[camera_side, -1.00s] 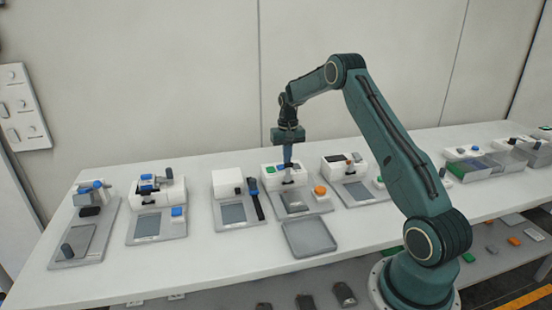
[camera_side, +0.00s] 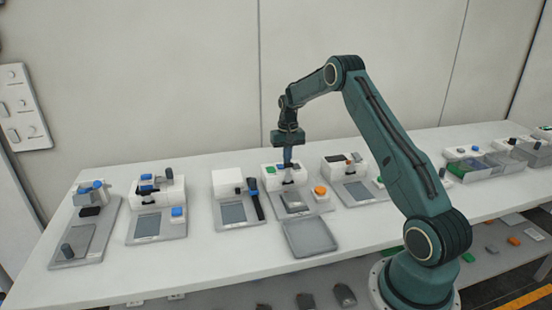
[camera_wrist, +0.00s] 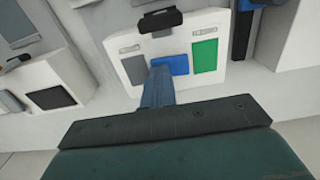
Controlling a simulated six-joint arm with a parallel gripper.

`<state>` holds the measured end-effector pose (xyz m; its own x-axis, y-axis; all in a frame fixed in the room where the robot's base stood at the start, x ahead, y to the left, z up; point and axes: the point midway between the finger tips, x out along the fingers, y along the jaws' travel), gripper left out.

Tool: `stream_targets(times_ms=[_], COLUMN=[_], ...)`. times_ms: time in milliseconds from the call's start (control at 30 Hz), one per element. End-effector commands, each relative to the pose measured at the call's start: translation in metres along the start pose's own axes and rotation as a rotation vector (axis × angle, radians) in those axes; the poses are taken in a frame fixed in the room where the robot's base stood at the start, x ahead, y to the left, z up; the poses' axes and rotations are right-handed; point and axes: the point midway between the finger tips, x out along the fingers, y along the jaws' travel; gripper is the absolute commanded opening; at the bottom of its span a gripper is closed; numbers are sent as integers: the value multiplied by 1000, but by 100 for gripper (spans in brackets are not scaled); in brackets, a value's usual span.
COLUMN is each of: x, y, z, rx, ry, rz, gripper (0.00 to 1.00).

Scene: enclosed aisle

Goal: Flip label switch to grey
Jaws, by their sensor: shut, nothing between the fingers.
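The label switch is a white box (camera_side: 277,184) at the middle of the bench. In the wrist view its face (camera_wrist: 140,49) carries a green label (camera_wrist: 205,56), a blue label (camera_wrist: 170,66) and a grey label (camera_wrist: 134,68). A dark handle (camera_wrist: 160,21) sticks out at the edge of that face. My gripper (camera_side: 287,164) points down over the box in the side view. In the wrist view its blue fingers (camera_wrist: 158,85) are shut and empty, over the lower edge of the box between the grey and blue labels. Contact cannot be told.
Other stations stand close on both sides, including one with a black handle (camera_side: 256,199) on the left and one with dark labels (camera_side: 341,160) on the right. An orange button (camera_side: 320,190) sits beside the box. A grey tray (camera_side: 310,238) lies in front.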

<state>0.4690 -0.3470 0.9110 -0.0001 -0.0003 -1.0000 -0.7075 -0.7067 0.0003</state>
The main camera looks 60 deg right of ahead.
Motion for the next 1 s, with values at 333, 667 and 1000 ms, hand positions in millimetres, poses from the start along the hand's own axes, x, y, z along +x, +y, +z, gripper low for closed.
stream_targets(times_ms=[333, 667, 1000], x=[-16, -35, -54], y=[0, 0, 0], z=[0, 0, 0], rx=[-1, -1, -1], ry=[2, 2, 1], rz=[-1, 0, 0], gripper=[0, 0, 0])
